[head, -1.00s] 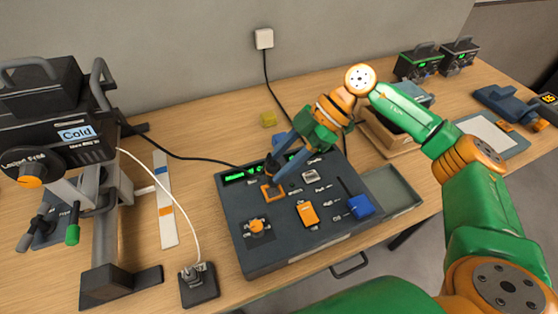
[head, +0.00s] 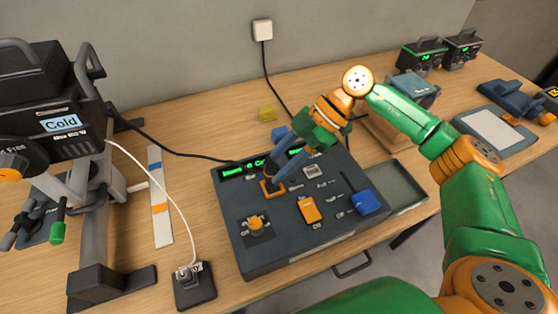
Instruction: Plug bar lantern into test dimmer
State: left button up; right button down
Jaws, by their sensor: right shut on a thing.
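My right gripper (head: 271,182) is shut on a small orange-framed part (head: 272,190) at the panel's upper left. Its tips hide part of it. My left gripper is not in view.
The panel carries an orange knob (head: 255,226), an orange switch (head: 310,210) and a blue block (head: 366,202). A grey tray (head: 405,187) adjoins it at right. Two dark boxes with green displays (head: 422,55) stand at back right.

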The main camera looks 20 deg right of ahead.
jog(key=shift+f, duration=0.15)
dwell(0.5)
jog(key=shift+f, duration=0.3)
jog(key=shift+f, duration=0.15)
dwell(0.3)
jog(key=shift+f, duration=0.3)
dwell(0.5)
jog(key=shift+c, duration=1.7)
grip_release()
